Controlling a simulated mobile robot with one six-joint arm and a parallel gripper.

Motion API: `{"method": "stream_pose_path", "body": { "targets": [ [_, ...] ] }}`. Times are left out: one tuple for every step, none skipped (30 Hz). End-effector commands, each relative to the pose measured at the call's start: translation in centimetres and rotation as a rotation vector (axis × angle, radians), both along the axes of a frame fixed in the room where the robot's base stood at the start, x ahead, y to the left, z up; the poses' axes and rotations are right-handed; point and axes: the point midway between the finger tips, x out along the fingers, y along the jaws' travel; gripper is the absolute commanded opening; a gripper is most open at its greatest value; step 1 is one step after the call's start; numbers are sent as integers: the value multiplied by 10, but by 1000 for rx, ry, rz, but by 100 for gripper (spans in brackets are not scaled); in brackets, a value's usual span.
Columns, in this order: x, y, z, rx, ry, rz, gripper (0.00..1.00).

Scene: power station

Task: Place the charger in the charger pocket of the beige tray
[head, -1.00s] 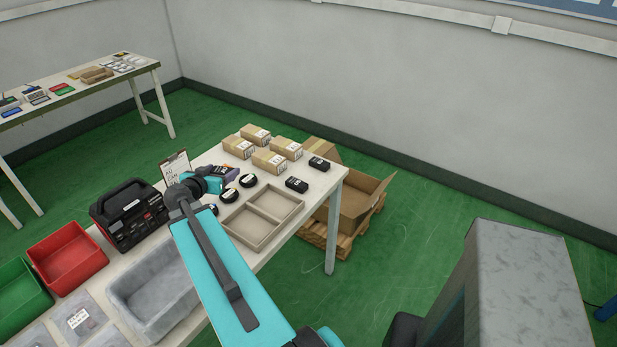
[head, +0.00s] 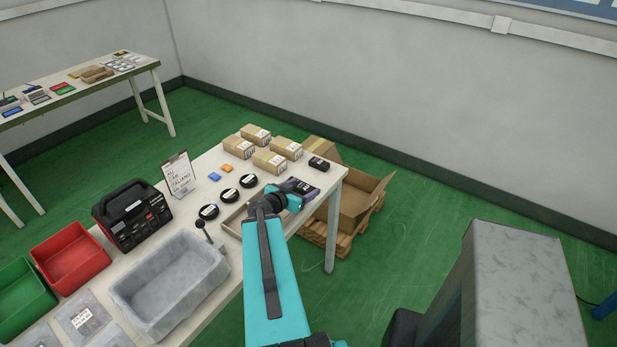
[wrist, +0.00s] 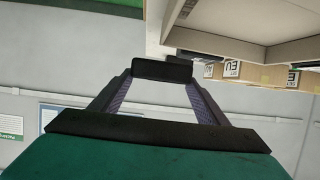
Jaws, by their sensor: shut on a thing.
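My gripper (head: 299,188) is over the right part of the table in the head view. In the wrist view its two fingers are shut on a plain black block, which I take to be the charger (wrist: 163,70). Its label side does not show there. The beige tray (head: 234,222) lies on the table below and left of the gripper in the head view, mostly hidden by my arm. Its pockets are hidden there. A pale tray-like edge (wrist: 291,50) shows at the upper right of the wrist view.
Several cardboard boxes (head: 268,161) stand behind. Black round items (head: 229,195) lie left of the tray. A grey bin (head: 170,279) stands farther left. An open carton (head: 360,207) is beyond the table edge.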

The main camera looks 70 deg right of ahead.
Motion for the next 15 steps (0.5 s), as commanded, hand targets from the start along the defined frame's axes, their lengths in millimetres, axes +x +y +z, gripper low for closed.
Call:
{"method": "stream_pose_path", "body": {
  "targets": [
    [-12,-2,-2,0,1,-17,41],
    [-18,-4,-3,0,1,-24,41],
    [-24,-5,-4,0,2,-34,41],
    [-28,-6,-5,-1,1,-40,41],
    [-31,-7,-5,-1,1,-45,41],
    [-35,-8,-5,-1,1,-51,41],
    [-37,-9,-4,-1,1,-54,41],
    [-39,-9,-4,-1,1,-57,41],
    [-40,-10,-4,-1,1,-59,41],
    [-41,-10,-4,-1,0,-61,41],
    [-41,-10,-4,-1,1,-61,41],
    [-41,-10,-4,-1,1,-61,41],
    [-41,-10,-4,-1,1,-61,41],
    [-41,-10,-4,-1,1,-61,41],
    [-41,-10,-4,-1,1,-61,41]
  ]
}}
